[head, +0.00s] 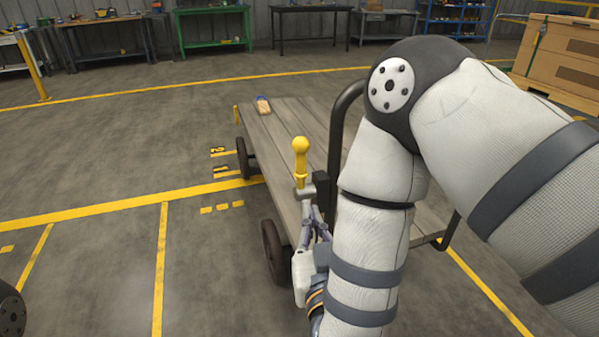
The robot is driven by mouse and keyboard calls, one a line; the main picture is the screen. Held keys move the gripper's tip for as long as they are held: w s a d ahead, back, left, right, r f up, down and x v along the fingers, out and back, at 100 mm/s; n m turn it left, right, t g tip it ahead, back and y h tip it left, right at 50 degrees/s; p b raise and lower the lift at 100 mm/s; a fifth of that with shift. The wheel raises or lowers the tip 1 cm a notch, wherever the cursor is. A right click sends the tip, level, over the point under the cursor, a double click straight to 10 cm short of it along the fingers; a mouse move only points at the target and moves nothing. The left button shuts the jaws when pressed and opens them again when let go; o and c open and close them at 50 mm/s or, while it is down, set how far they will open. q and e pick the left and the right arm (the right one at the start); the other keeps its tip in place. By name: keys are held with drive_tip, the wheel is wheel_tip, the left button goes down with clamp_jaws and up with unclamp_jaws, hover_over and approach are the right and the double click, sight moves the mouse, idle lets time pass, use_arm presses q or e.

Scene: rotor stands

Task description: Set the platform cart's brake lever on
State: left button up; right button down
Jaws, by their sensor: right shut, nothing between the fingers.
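The platform cart (286,124) stands ahead with a grey plank deck, dark wheels and a dark tubular handle. Its brake lever (300,160) has a yellow knob and a short yellow shaft, and it stands nearly upright at the near left part of the cart. My right gripper (314,212) is shut and empty just below the lever's base. I cannot tell if it touches the lever. My right arm hides much of the cart's right side. My left gripper is not in view.
Yellow lines mark the floor, which is clear to the left. Workbenches (214,27) stand along the back wall. A large wooden crate (560,58) is at the far right.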

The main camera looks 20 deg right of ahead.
sight(299, 164)
drive_tip(key=w, duration=0.4)
drive_tip(key=w+d+b, duration=0.1)
drive_tip(key=w, duration=0.4)
drive_tip(key=w+d, duration=0.1)
drive_tip(key=w, duration=0.3)
drive_tip(key=shift+w+d, duration=0.15)
drive_tip(key=shift+w, duration=0.1)
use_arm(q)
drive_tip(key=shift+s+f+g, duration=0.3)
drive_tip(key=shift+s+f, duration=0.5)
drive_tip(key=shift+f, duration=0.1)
